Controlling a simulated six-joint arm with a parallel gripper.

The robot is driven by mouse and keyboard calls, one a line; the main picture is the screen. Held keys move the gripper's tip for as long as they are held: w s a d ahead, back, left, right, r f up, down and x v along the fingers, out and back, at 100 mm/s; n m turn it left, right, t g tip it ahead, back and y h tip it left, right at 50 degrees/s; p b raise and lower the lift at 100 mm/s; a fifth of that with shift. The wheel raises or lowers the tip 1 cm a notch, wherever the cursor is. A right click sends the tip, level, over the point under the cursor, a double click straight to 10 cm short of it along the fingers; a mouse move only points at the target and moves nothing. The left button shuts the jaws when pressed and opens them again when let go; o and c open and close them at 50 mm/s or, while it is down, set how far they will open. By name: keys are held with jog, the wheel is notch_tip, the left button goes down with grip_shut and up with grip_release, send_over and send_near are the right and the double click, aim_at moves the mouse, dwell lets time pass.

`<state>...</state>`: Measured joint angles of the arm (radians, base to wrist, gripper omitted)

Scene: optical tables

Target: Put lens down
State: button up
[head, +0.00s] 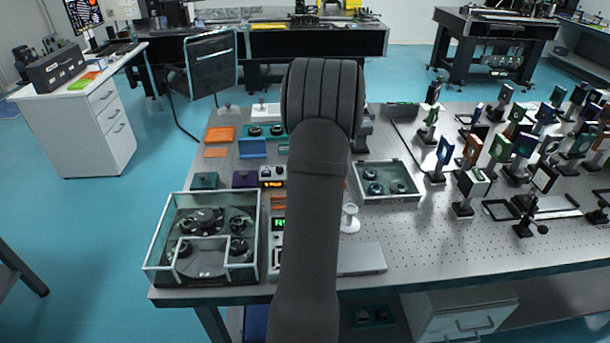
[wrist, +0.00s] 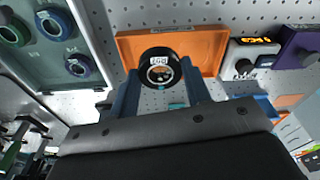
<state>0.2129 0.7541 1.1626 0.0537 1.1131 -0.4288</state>
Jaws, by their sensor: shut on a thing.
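My gripper (wrist: 160,72) is shut on a round black lens (wrist: 160,62) with a white label, its two blue fingers on either side of it. In the wrist view the lens is over an orange tray (wrist: 208,48). I cannot tell whether it touches the tray or hangs just above it. In the head view my arm hides the gripper and the lens.
A clear-walled tray (head: 388,196) with several lenses stands right of my arm; it also shows in the wrist view (wrist: 98,50). A purple box (wrist: 301,44) and an orange-digit display unit (wrist: 240,55) stand close by. Many mounted optics crowd the table's right side.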

jog(key=w+a+f, duration=0.1)
jog(key=a, duration=0.1)
jog(key=w+a+f, duration=0.3)
jog(key=a+f, duration=0.1)
jog(key=shift+w+a, duration=0.25)
jog(key=shift+w, duration=0.05)
jog(key=shift+f, duration=1.85)
jog(key=shift+f, duration=0.15)
jog(key=o, duration=0.7)
notch_tip(320, 180, up, 12)
jog(key=s, duration=0.1)
jog(key=shift+s+d, duration=0.15)
jog(key=shift+s, duration=0.05)
